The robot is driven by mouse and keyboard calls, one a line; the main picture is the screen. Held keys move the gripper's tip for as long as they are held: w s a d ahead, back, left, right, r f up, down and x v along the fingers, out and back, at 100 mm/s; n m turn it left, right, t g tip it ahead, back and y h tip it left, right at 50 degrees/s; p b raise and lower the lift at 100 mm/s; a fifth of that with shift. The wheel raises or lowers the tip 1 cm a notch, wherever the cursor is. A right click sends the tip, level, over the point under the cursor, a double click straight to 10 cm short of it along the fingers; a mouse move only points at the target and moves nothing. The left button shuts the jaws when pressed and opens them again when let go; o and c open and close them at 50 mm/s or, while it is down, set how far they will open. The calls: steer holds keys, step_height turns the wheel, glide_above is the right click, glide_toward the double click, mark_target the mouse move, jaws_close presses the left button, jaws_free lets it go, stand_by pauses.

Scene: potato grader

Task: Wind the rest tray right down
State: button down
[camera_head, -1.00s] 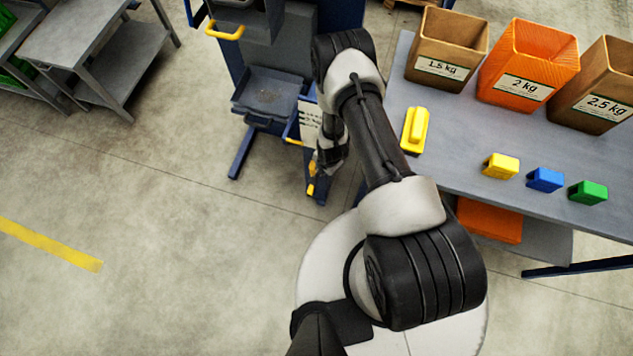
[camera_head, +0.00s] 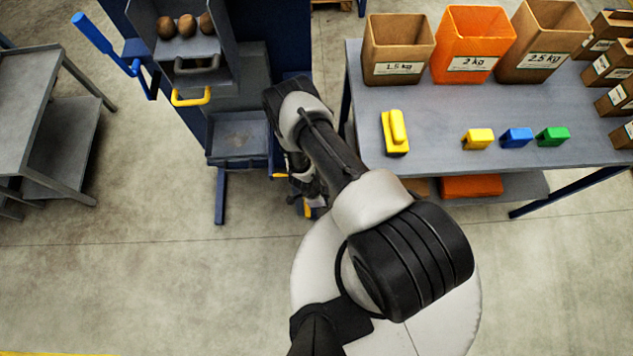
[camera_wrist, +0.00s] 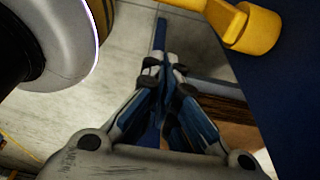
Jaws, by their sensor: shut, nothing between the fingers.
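The grey tray (camera_head: 238,128), apparently the rest tray, sits low on the front of the blue and grey machine. A yellow part (camera_head: 280,175) shows beside the tray's right side, partly hidden by my arm. In the wrist view a yellow handle with a round knob (camera_wrist: 255,28) is at the upper right, beside a dark blue panel. My gripper (camera_wrist: 163,62) is shut and empty, apart from that knob. In the head view my gripper (camera_head: 309,205) is small, low, right of the tray, and mostly hidden behind my arm.
Above the tray are a yellow handle (camera_head: 191,97), a grey handle (camera_head: 197,65) and three potatoes (camera_head: 187,25). A blue lever (camera_head: 105,45) stands at the left. The right table (camera_head: 440,110) holds boxes and coloured blocks.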

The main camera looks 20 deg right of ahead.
steer(key=w+b+x, duration=0.1)
steer(key=b+x, duration=0.3)
steer(key=x, duration=0.5)
steer(key=a, duration=0.1)
steer(key=a+b, duration=0.1)
steer(key=a, duration=0.1)
steer(key=shift+w+a+r+b, duration=0.1)
steer(key=shift+a+r+b, duration=0.2)
steer(key=shift+a+b, duration=0.1)
steer(key=shift+w+a+f+b, duration=0.15)
steer(key=shift+w+a+b, duration=0.1)
steer(key=shift+a+b, duration=0.5)
